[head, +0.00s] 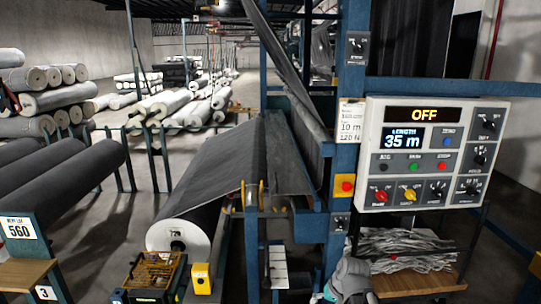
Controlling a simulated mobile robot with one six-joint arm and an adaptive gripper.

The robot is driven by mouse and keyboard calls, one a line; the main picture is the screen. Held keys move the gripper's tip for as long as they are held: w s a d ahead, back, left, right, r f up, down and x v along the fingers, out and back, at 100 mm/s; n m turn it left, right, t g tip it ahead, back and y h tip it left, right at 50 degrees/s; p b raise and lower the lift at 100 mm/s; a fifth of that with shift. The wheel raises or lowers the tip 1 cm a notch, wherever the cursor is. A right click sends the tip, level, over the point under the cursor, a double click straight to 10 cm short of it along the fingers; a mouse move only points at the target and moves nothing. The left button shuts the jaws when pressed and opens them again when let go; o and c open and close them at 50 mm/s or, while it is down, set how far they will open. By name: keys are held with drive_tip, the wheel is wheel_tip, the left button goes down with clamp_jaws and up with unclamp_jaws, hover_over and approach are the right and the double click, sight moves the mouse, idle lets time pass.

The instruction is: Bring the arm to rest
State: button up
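A grey rounded shape at the bottom edge, right of centre, looks like the end of my arm with my gripper (347,283). It is in front of the lower machine frame, left of a wooden shelf. Its fingers cannot be made out, so I cannot tell whether it is open or shut, or whether it holds anything. The rest of the arm is out of view.
A control panel (432,153) reading OFF and 35 m stands at right. A blue machine post (346,120) is left of it. A large grey roll (185,235) feeds the machine. Waste strips (405,243) lie on a shelf. A basket (152,272) sits at bottom left.

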drive_tip(key=s+f+n+g+h, duration=0.1)
drive_tip(key=s+g+h, duration=0.1)
drive_tip(key=s, duration=0.5)
drive_tip(key=shift+s+d+g+h, duration=0.2)
drive_tip(key=shift+d+g+h, duration=0.1)
drive_tip(key=shift+h, duration=0.3)
drive_tip(key=shift+f, duration=0.1)
idle(0.9)
